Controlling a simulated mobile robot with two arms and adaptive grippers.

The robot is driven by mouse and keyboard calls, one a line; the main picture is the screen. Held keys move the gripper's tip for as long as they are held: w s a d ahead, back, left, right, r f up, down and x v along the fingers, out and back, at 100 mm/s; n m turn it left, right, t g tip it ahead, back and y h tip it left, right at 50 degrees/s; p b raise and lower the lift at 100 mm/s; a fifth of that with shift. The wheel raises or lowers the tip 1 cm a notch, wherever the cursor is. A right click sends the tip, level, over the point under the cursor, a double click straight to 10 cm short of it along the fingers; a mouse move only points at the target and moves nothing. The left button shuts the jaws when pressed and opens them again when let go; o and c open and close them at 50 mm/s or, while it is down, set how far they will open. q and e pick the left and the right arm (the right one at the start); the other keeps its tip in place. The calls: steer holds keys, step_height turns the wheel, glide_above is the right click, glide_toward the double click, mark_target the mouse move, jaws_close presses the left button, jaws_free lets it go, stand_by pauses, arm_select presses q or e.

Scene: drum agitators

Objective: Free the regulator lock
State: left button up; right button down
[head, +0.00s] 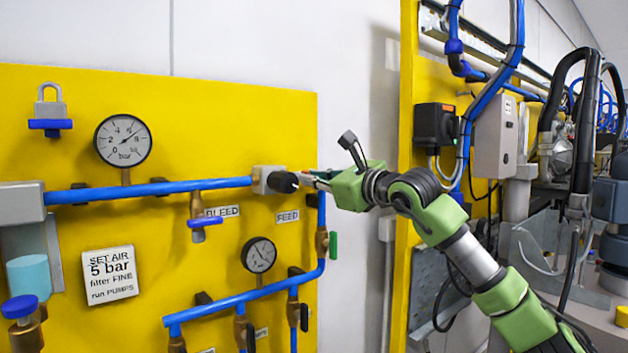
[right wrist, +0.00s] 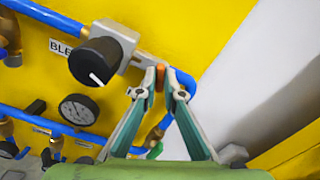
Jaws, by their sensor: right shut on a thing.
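The regulator (head: 264,180) is a grey block with a black knob (head: 283,182) on the yellow panel, in line with the upper blue pipe. In the right wrist view its grey body (right wrist: 124,42) and black knob, with a white mark, are at the upper left. A small orange-red tab (right wrist: 160,77) sits beside the body on the right, seemingly the regulator lock. My right gripper (head: 309,179) is at the regulator's right side. In the right wrist view its fingertips (right wrist: 160,88) are closed on the orange tab. My left gripper is not in view.
The yellow panel (head: 190,110) carries blue pipes, a large gauge (head: 123,140), a small gauge (head: 259,254), BLEED (head: 222,211) and FEED (head: 288,216) labels and several valves. A grey padlock (head: 50,105) hangs at the upper left. More pipes and machinery stand at the right.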

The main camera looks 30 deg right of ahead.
steer(key=shift+a+f+n+p, duration=0.1)
steer(key=shift+n+p, duration=0.3)
steer(key=shift+n, duration=2.9)
steer(key=shift+a+f+n+p, duration=0.1)
steer(key=shift+n+p, duration=0.25)
steer(key=shift+n, duration=3.25)
steer(key=c, duration=2.3)
jaws_free()
steer(key=shift+o, duration=0.7)
steer(key=shift+s+d, duration=0.1)
steer(key=shift+s, duration=0.05)
